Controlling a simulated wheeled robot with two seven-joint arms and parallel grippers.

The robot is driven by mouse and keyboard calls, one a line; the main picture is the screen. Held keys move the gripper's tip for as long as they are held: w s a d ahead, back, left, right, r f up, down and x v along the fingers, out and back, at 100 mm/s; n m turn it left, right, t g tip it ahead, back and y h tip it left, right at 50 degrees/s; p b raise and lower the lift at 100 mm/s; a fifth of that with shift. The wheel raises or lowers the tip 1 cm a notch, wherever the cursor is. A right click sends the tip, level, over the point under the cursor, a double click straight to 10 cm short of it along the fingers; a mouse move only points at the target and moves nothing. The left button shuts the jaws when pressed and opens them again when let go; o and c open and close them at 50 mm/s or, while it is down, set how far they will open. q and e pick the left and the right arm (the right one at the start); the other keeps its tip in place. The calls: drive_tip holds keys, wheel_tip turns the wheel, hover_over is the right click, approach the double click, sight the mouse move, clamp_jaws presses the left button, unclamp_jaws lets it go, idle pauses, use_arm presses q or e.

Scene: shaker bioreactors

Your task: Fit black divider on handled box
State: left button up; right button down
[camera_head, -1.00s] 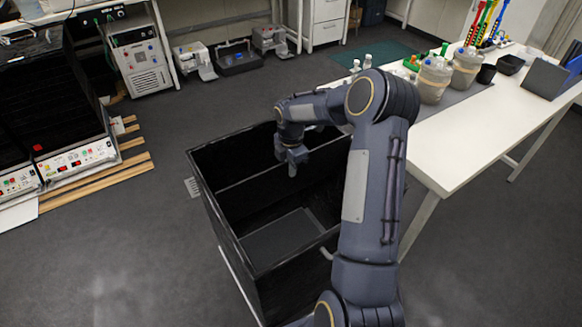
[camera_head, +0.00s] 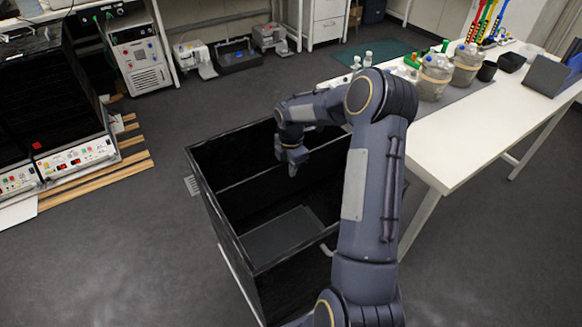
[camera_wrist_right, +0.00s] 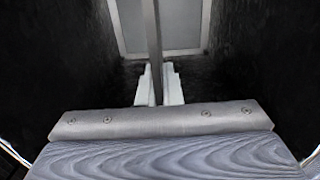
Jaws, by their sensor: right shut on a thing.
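The open black box (camera_head: 235,247) stands on the floor in the head view, with a light handle (camera_head: 193,186) on its left side. My right gripper (camera_head: 292,168) reaches down inside the box. The black divider (camera_head: 238,182) stands inside, its thin top edge running across the box toward my gripper. In the right wrist view, the divider's edge (camera_wrist_right: 153,45) passes between the fingertips of my right gripper (camera_wrist_right: 158,88), which is shut on it. I cannot tell whether its lower edge is seated. My left gripper is out of view.
A white table (camera_head: 470,140) with bottles, jars and racks stands close to the box on the right. Black shaker units (camera_head: 62,110) and wooden slats (camera_head: 100,185) are at the left.

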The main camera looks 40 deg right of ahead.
sight(291, 181)
drive_tip(key=shift+f, duration=0.3)
drive_tip(key=shift+f+b, duration=0.45)
drive_tip(key=shift+b, duration=0.05)
drive_tip(key=shift+f, duration=0.1)
drive_tip(key=shift+f+b, duration=0.45)
drive_tip(key=shift+f, duration=0.2)
drive_tip(key=shift+f, duration=0.2)
idle(0.4)
drive_tip(key=shift+f+b, duration=0.4)
drive_tip(key=shift+f, duration=0.35)
drive_tip(key=shift+f+b, duration=0.45)
drive_tip(key=shift+b, duration=0.1)
drive_tip(key=shift+f, duration=0.25)
